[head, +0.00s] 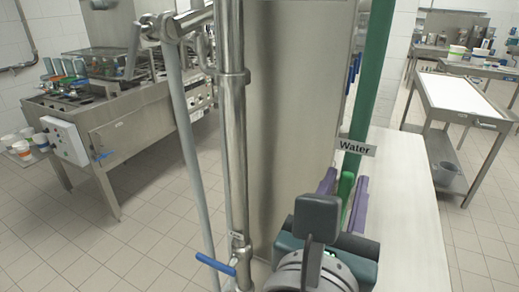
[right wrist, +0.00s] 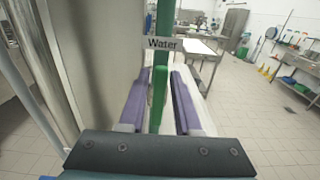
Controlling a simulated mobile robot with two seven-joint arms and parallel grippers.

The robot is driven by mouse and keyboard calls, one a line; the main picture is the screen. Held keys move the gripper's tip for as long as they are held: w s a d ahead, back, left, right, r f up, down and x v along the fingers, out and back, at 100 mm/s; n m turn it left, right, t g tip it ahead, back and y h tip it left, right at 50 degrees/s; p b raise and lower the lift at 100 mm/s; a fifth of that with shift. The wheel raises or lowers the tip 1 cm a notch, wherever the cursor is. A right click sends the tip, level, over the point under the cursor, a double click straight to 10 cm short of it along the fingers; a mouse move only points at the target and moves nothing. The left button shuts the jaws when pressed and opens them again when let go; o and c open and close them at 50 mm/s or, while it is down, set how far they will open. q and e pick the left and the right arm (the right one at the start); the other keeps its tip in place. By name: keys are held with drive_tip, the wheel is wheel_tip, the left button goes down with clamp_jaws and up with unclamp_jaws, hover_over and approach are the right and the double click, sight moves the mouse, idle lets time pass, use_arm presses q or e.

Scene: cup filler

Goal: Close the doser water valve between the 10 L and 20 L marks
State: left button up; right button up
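The label "Water" (head: 355,147) is on a tall green bar (head: 371,75) beside a steel tank (head: 297,110); the label also shows in the right wrist view (right wrist: 164,44). Below it is a green rounded handle-like piece (head: 346,186), also in the right wrist view (right wrist: 158,95). My right gripper (head: 343,190) reaches up to it with purple fingers on either side. In the right wrist view the fingers (right wrist: 159,98) stand apart, with gaps visible beside the green piece. No 10 L or 20 L marks are readable. My left gripper is out of view.
A steel pipe (head: 234,150) with a blue-handled valve (head: 216,265) stands left of the tank. A pale tabletop (head: 405,215) lies to the right. Steel kitchen equipment (head: 130,125) is at the left, a white-topped table (head: 456,95) at the right. Tiled floor between is clear.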

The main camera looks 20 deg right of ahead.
clamp_jaws()
idle(1.1)
